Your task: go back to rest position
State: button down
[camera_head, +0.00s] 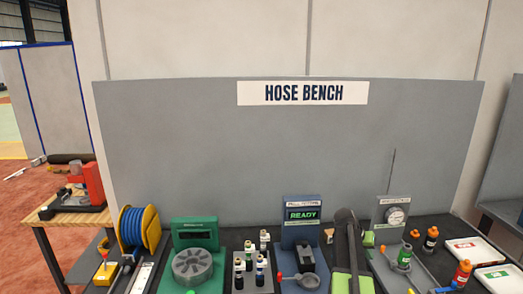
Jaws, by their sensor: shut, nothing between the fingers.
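My gripper's fingers cannot be made out in the head view. A dark, rounded upright form with green edges rises from the bottom edge, right of centre, and hides part of the bench behind it. No rest position is marked in this view. The grey-backed bench carries a white HOSE BENCH sign (303,93). A blue station (302,221) with a lit READY display stands near the middle of the bench.
A blue-and-yellow hose reel (139,228) and a green machine (195,240) stand at left. Several dark bottles (262,266) stand in the middle. A gauge station (390,214), orange-capped bottles (431,238) and white trays (474,250) are at right. A wooden table (55,223) is far left.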

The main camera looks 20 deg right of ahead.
jog(key=w+a+f+n+t+y, duration=0.1)
jog(key=w+a+n, duration=0.15)
jog(key=a, duration=0.75)
jog(key=w+a+f+n, duration=0.1)
jog(key=w+a, duration=0.3)
jog(key=a, duration=0.6)
jog(key=w+a+f+n+t+y, duration=0.1)
jog(key=w+a, duration=0.2)
jog(key=a, duration=0.7)
jog(key=s+a+f+n+y, duration=0.1)
jog(key=s+a+n+y, duration=0.1)
jog(key=a, duration=0.8)
jog(key=s+a+f+n+y, duration=0.1)
jog(key=s+a+n, duration=0.1)
jog(key=a, duration=0.7)
jog(key=s+a+n+g+y, duration=0.1)
jog(key=s+a+n+y, duration=0.1)
jog(key=s+a, duration=0.35)
notch_tip(320, 180, up, 5)
jog(key=p, duration=0.4)
